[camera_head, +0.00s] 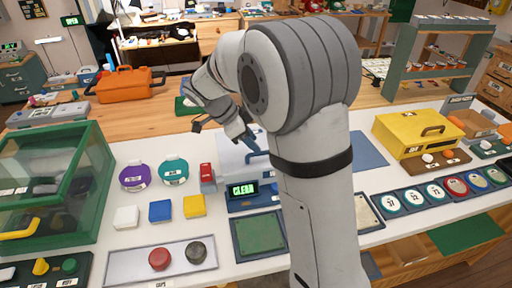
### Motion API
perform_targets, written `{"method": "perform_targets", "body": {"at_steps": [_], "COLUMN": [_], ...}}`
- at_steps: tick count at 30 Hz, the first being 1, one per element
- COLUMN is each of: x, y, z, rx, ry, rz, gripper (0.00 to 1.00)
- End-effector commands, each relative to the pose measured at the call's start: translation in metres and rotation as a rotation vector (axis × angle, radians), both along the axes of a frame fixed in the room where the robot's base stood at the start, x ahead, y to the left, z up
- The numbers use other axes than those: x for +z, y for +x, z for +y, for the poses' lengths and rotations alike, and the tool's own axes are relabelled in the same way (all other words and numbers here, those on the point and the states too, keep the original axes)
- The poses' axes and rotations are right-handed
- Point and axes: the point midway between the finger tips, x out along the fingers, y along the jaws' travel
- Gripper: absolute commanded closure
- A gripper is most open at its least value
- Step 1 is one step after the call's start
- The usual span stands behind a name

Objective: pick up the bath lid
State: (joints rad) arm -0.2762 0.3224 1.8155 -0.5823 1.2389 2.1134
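A white box-shaped unit (232,160) stands on the white counter near the middle, with a blue base and a lit display (242,190) reading CLEAR. It looks like the bath, and its pale top looks like the bath lid, but my arm covers its right side and no lid edge is clear. My gripper (246,143) points down at the top of this unit, at its back. A blue-grey part shows at its tip; I cannot tell whether it is a finger or a handle, nor whether they touch. The finger gap is not visible.
A green clear-sided case (95,190) stands left, and a yellow box (415,135) right. A small red item (206,172) sits close left of the unit. A tray (120,266) with red and black round pieces lies in front. My arm hides the counter's middle right.

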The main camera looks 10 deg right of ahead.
Motion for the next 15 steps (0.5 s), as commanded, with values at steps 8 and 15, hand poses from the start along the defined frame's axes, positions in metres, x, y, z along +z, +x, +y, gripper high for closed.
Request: {"method": "perform_targets", "body": {"at_steps": [8, 15], "x": [-0.033, -0.038], "y": [-0.007, -0.006], "z": [-0.021, -0.023], "rx": [0.0, 0.004], "ry": [0.0, 0.001], "rz": [0.004, 0.001], "gripper": [0.62, 0.62]}}
